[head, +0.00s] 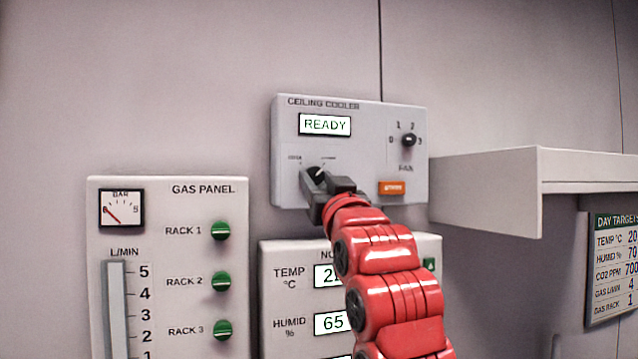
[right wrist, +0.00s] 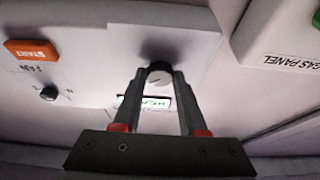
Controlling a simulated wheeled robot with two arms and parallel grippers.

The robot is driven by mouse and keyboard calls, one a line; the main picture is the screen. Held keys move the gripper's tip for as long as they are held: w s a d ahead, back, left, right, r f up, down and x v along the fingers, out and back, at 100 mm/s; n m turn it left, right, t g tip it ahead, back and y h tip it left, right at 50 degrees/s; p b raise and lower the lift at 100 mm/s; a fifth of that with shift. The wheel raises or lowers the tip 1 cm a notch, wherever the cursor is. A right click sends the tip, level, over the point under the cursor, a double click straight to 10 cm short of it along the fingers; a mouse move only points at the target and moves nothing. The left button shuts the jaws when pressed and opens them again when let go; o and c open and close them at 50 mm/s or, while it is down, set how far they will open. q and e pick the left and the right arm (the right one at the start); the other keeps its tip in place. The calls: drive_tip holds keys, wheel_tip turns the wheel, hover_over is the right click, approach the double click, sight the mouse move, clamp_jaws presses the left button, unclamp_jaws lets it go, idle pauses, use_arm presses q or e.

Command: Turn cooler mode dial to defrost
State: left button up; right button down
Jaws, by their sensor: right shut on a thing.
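The ceiling cooler panel (head: 375,130) is a pale box on the wall, with a display (head: 325,125) reading READY. Its mode dial sits at the lower left of the panel. My right gripper (head: 322,178) is at this dial and mostly covers it in the head view. In the right wrist view the dial (right wrist: 159,76) is a round knob with a pale face and dark side, between the fingertips of my right gripper (right wrist: 160,80), which is shut on it. The dial's setting cannot be read clearly. My left gripper is not in view.
The fan knob (head: 408,140) and an orange start button (head: 392,187) are right of the dial. The gas panel (head: 165,210) with green knobs is at left. A second panel (head: 430,250) sits below. A pale shelf (head: 490,185) juts out at right.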

drive_tip(key=shift+f, duration=0.1)
drive_tip(key=shift+c, duration=2.3)
unclamp_jaws()
drive_tip(key=shift+w, duration=0.1)
drive_tip(key=b+v, duration=0.4)
drive_tip(key=v, duration=1.3)
drive_tip(key=shift+s, duration=0.3)
drive_tip(key=shift+w, duration=0.1)
